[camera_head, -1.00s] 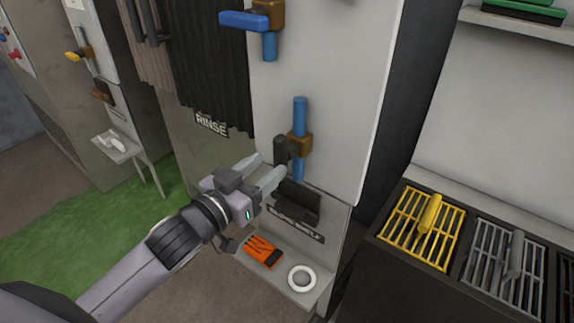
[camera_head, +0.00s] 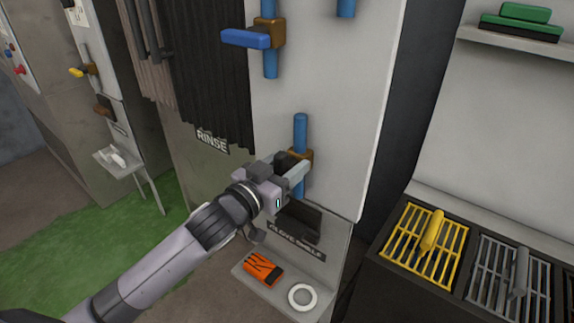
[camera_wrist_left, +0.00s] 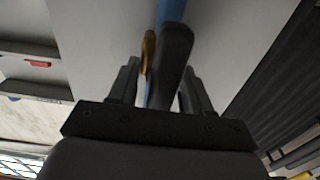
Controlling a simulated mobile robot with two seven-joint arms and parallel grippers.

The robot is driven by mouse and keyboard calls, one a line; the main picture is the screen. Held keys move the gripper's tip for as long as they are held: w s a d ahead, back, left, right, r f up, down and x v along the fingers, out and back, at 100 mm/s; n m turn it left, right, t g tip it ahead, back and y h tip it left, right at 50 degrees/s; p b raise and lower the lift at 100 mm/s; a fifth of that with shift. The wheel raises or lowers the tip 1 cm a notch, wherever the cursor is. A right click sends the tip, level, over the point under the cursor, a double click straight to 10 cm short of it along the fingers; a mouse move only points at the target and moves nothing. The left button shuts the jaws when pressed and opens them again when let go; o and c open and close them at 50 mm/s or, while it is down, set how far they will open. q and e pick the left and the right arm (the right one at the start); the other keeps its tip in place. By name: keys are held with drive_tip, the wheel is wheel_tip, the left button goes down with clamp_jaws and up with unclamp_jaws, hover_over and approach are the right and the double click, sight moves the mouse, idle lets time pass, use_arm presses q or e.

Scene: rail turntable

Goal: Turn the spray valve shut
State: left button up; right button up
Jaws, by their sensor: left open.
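A lower valve with a brown body (camera_head: 304,155) sits on a vertical blue pipe (camera_head: 300,130) on the pale wall panel. Its black lever handle (camera_wrist_left: 174,60) sticks out toward my left gripper (camera_head: 292,168). In the left wrist view the handle lies between the two fingers, which stand apart on either side; I cannot tell whether they touch it. In the head view the gripper hides most of the handle. An upper valve with a blue lever (camera_head: 246,39) sits higher on the panel, its lever pointing left. No readable label tells which is the spray valve. My right gripper is not in view.
Below the valve are a dark box and a glove shelf (camera_head: 315,310) with an orange glove (camera_head: 263,270) and a white ring (camera_head: 302,297). A dark curtain (camera_head: 210,80) hangs left. Yellow and grey grates (camera_head: 425,250) stand right.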

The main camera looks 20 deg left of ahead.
use_arm(q)
drive_tip(key=c, duration=0.8)
drive_tip(key=shift+o, duration=0.2)
